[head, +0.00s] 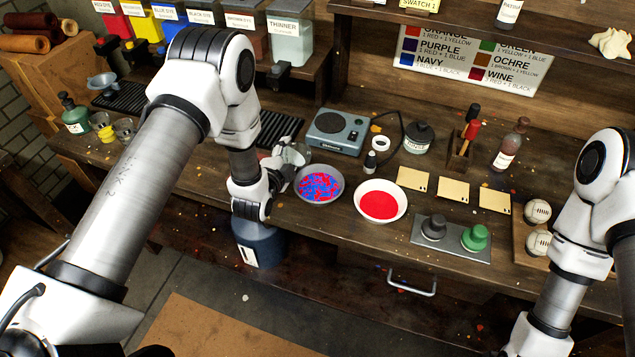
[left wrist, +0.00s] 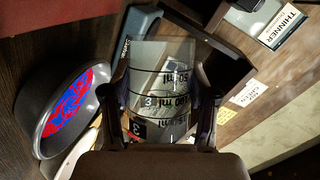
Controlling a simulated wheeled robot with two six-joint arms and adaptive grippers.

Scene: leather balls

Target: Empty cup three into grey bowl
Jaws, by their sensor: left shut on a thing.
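Cup three (head: 295,153), a clear measuring cup with black marks and a 3 label, is held by my left gripper (head: 284,163), just left of and behind the grey bowl. In the left wrist view the cup (left wrist: 162,80) is between the two fingers and looks clear, with no coloured liquid to be seen in it. Its tilt is hard to judge. The grey bowl (head: 298,194) holds mixed red and blue; it also shows in the left wrist view (left wrist: 38,108), left of the cup. My right gripper is out of view.
A white bowl (head: 403,213) of red stands right of the grey bowl. A blue-grey device (head: 338,132) is behind them. A blue bin (head: 258,245) is below the bench edge. Small cups (head: 124,128) stand at left, balls (head: 537,211) at right.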

